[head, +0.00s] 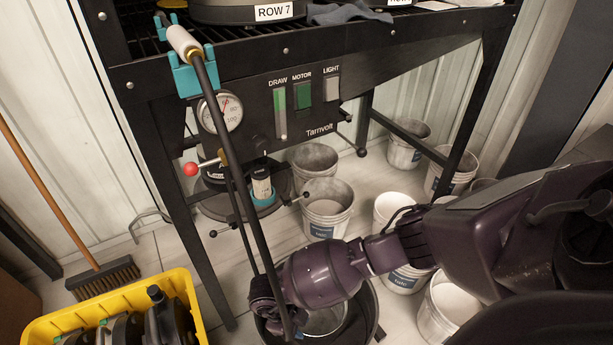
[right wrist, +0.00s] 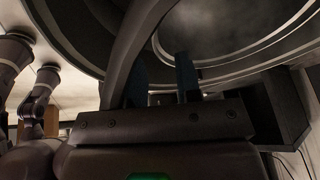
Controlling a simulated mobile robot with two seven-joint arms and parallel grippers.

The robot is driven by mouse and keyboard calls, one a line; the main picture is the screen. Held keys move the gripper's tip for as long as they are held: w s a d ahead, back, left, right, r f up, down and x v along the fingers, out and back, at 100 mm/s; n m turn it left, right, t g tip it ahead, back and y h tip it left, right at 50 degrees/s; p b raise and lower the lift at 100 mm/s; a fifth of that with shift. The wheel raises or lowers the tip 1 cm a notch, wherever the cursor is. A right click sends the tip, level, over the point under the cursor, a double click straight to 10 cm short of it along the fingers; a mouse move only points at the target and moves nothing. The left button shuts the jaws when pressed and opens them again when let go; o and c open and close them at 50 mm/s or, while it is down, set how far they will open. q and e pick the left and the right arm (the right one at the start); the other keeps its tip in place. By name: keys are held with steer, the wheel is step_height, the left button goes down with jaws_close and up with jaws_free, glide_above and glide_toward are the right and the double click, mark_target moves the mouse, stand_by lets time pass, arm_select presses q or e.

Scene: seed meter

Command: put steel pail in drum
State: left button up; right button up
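The drum (head: 371,312) is a dark round open vessel on the floor at the bottom centre of the head view, partly covered by my right arm. A grey steel pail (head: 326,320) shows inside its rim, mostly hidden by my wrist. The right wrist view shows a wide grey round opening (right wrist: 235,35) close above the fingers, with a curved dark bar (right wrist: 128,50) crossing near the left finger. My right gripper (right wrist: 160,80) has its two blue fingertips apart, with nothing clearly clamped between them. Whether they touch the pail is hidden. My left gripper is not in view.
A black bench (head: 300,110) with a gauge stands behind. A long dark lance (head: 240,180) hangs down in front of it to my wrist. White buckets (head: 326,205) stand on the floor behind and to the right. A yellow crate (head: 185,285) is at lower left.

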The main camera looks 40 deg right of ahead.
steer(key=p+v, duration=0.2)
steer(key=v, duration=0.5)
steer(key=shift+r, duration=0.25)
steer(key=shift+a, duration=0.1)
